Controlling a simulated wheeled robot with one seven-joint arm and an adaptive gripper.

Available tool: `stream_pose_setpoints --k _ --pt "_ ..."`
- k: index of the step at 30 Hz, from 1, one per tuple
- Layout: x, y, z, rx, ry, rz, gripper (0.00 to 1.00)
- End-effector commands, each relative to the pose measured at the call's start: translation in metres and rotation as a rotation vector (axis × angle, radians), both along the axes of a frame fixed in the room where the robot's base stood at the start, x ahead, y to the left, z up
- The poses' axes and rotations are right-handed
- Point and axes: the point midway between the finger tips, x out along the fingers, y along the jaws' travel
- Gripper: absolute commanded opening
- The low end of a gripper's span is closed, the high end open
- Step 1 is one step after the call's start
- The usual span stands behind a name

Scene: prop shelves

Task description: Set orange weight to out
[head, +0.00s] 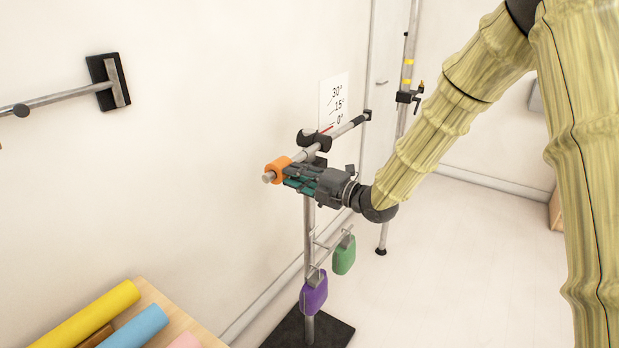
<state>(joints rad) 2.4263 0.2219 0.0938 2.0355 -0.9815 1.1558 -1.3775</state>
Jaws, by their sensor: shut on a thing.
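The orange weight (280,166) is a ring-shaped collar around the horizontal metal rod, close to the rod's near left end (268,178). My gripper (292,178) reaches in from the right and is shut on the orange weight. The fingers cover part of its right side. The rod (345,128) runs from the lower left to the upper right through a dark clamp (315,140) on an upright stand. Behind it, a white card (334,100) carries the marks 30°, 15° and 0°, with a red pointer near 0°.
A purple weight (313,295) and a green weight (344,256) hang from the stand below my gripper. The dark base (335,335) sits on the floor. Yellow (90,315) and blue (137,328) rolls lie at lower left. A second pole (397,130) stands behind.

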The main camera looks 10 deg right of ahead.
Motion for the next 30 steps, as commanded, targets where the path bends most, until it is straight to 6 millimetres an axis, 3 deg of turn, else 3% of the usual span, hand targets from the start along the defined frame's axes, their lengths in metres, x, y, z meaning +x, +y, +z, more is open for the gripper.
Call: stream_pose_setpoints --k 10,11,15,25,30 --pt "-0.003 0.005 0.002 0.002 -0.003 0.008 0.00" --pt "-0.003 0.006 0.002 0.002 -0.003 0.008 0.23" --pt "-0.003 0.004 0.002 0.002 -0.003 0.005 0.44" --pt "-0.004 -0.001 0.001 0.001 -0.001 0.000 0.44" --pt "-0.014 -0.011 0.001 0.001 -0.001 0.000 0.44"
